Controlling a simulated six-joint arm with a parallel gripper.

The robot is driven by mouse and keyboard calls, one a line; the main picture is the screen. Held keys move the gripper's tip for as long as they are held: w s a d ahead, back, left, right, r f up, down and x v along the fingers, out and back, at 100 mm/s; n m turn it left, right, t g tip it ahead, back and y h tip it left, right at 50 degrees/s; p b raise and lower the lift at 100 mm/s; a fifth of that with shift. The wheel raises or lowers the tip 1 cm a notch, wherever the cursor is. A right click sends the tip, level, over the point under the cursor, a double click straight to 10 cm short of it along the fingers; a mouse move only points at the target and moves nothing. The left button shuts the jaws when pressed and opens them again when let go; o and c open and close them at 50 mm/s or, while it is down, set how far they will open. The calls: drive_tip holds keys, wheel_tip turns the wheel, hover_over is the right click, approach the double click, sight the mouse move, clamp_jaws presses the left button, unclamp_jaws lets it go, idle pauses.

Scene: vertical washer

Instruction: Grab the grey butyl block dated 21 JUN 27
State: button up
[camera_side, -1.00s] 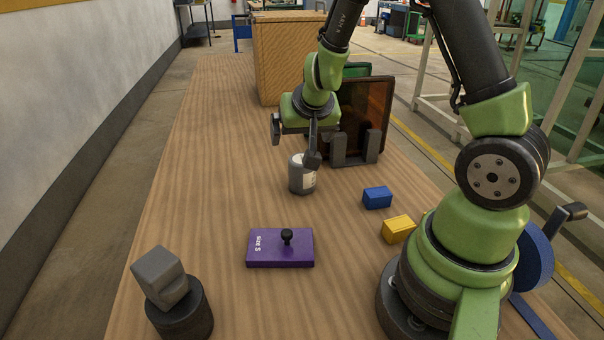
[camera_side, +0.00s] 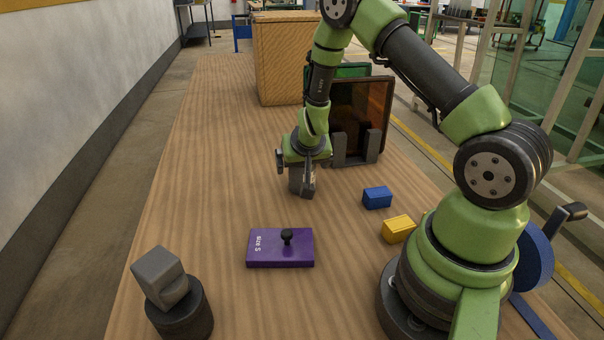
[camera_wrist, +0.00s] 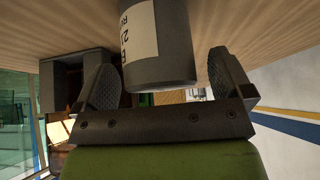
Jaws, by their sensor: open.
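A grey cylindrical block (camera_wrist: 165,68) with a white label shows in the wrist view. The label (camera_wrist: 139,30) is cut off by the frame edge; only parts of its text show, and the full date cannot be read. My gripper (camera_wrist: 160,78) is open, with one finger on each side of the block and visible gaps to it. In the side view my gripper (camera_side: 302,186) is low over the table, just in front of the dark rack, and largely hides the block.
A purple "Size S" plate (camera_side: 265,256) with a black knob lies nearer the camera. Blue (camera_side: 377,198) and yellow (camera_side: 398,229) blocks lie to the right. A dark rack (camera_side: 349,149) holds tinted panels behind. A grey cube (camera_side: 160,277) rests on a dark cylinder at front left.

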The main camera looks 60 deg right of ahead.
drive_tip(key=shift+f, duration=0.1)
drive_tip(key=c, duration=1.1)
drive_tip(key=shift+c, duration=0.4)
